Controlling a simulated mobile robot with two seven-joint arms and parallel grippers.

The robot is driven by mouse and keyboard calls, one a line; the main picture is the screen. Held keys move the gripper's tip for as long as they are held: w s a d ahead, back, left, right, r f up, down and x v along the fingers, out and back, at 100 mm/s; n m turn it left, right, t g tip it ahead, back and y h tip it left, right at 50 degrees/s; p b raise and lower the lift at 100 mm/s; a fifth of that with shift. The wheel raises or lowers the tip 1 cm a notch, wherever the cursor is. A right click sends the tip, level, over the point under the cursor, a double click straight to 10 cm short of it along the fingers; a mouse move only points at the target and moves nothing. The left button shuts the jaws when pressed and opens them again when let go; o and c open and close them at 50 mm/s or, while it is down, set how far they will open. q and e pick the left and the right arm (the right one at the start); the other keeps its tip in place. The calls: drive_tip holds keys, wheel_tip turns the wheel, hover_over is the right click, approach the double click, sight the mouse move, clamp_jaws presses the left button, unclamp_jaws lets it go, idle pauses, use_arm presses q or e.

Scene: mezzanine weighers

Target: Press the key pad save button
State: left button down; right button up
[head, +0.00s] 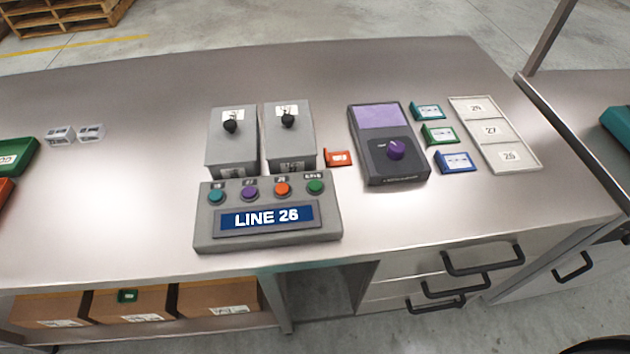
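The grey key pad (265,240) stands near the front edge of the metal table. Its blue display (267,218) reads "LINE 26". A row of buttons runs above the display: a teal button (216,196), a purple button (249,193), an orange-red button (282,188) and a green button (315,186). Each has a small label above it. The green button's label is the widest, but its text is too small to read surely. None of the buttons is covered. Neither of my grippers is in view.
Two grey boxes with black knobs (230,126) stand right behind the key pad. A purple-topped device with a dial (396,150), a red block (339,158), several coloured blocks (455,161) and a numbered tray (490,131) are to the right. The table's left middle (130,200) is clear.

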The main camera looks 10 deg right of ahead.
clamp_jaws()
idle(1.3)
